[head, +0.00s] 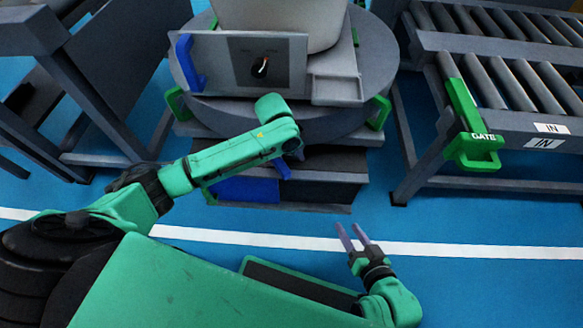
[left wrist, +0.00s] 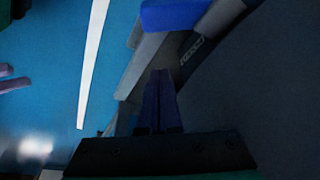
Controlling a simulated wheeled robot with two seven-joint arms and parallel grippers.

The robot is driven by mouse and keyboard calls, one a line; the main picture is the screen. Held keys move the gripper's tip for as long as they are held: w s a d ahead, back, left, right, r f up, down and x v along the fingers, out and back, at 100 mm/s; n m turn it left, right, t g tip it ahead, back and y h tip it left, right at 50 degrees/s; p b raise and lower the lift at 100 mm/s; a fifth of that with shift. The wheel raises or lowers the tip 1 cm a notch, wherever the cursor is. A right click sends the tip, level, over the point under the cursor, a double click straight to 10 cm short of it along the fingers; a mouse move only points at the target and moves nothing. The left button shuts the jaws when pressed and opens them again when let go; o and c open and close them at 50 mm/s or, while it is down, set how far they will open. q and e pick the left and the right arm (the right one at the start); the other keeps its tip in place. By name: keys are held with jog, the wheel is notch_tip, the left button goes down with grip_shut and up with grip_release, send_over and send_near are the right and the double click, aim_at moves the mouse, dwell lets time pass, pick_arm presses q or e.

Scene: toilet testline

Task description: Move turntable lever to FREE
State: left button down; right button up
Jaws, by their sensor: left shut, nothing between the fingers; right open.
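The round grey turntable (head: 235,112) stands at the back centre. In the left wrist view, a blue block (left wrist: 175,15) lies at the top, beyond my fingertips, near a small label (left wrist: 191,50) too blurred to read. My left gripper (left wrist: 160,75) is shut and empty, its fingers together and apart from the blue block in the picture. My right gripper (head: 357,232) is open and empty, low above the floor.
A grey panel (head: 215,62) with a dial (head: 262,66) and blue handle (head: 186,62) stands on the turntable, before a pale object (head: 280,20). Roller conveyors (head: 510,95) with a green GATE handle (head: 475,150) stand right. A dark frame stands left. Blue floor is open in front.

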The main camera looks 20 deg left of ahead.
aim_at(280, 165)
pick_arm(q)
jog(key=b+x, duration=0.2)
jog(key=x, duration=0.2)
jog(key=shift+f, duration=0.4)
jog(key=shift+s+a+r, duration=0.2)
jog(key=shift+s+a, duration=1.05)
jog(key=shift+s, duration=0.2)
pick_arm(e)
jog(key=f, duration=0.1)
jog(key=f+t, duration=0.1)
jog(key=f, duration=0.1)
jog(key=shift+a+f, duration=0.2)
jog(key=shift+f, duration=0.1)
jog(key=shift+r, duration=0.1)
